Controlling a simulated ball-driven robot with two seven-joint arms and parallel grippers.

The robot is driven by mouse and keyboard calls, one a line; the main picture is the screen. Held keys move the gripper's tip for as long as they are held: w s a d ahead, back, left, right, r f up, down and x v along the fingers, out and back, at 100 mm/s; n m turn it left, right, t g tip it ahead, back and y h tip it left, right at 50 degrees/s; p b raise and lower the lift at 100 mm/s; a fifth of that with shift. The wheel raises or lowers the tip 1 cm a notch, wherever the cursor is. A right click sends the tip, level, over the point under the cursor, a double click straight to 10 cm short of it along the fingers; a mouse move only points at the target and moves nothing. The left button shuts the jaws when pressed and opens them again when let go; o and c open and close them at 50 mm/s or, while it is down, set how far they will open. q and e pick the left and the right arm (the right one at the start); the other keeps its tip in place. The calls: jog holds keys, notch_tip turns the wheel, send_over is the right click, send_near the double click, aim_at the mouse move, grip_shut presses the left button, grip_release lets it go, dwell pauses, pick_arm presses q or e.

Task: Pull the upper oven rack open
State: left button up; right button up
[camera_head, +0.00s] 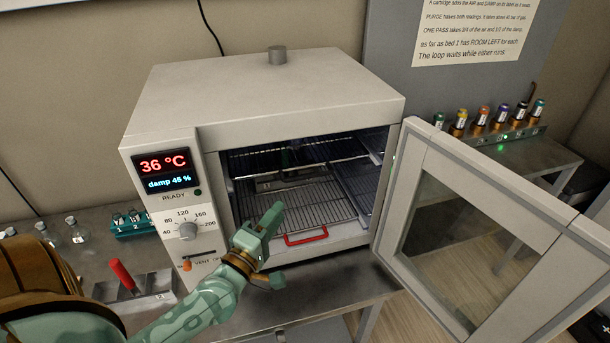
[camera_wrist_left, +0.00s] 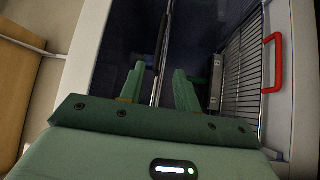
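The oven (camera_head: 270,95) stands open, with its windowed door (camera_head: 480,215) swung out to the right. The handle also shows at the right of the left wrist view (camera_wrist_left: 279,62). My left gripper (camera_head: 270,218) is at the oven's opening, left of the handle and apart from it. My right gripper is not in view.
A metal object (camera_head: 285,181) is on the rack, further back. The oven's control panel (camera_head: 172,205) is at the left. A red-handled tool (camera_head: 124,275) in a block stands on the left bench. Several capped vials (camera_head: 482,118) stand in a row behind the door.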

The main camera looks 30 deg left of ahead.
aim_at(305, 177)
pick_arm(q)
jog(key=w, duration=0.4)
jog(key=w+r, duration=0.1)
jog(key=w, duration=0.3)
jog(key=w+a, duration=0.1)
jog(key=w, duration=0.4)
jog(key=shift+w+r+p, duration=0.1)
jog(key=shift+r+p, duration=0.25)
jog(key=shift+r, duration=0.05)
grip_shut()
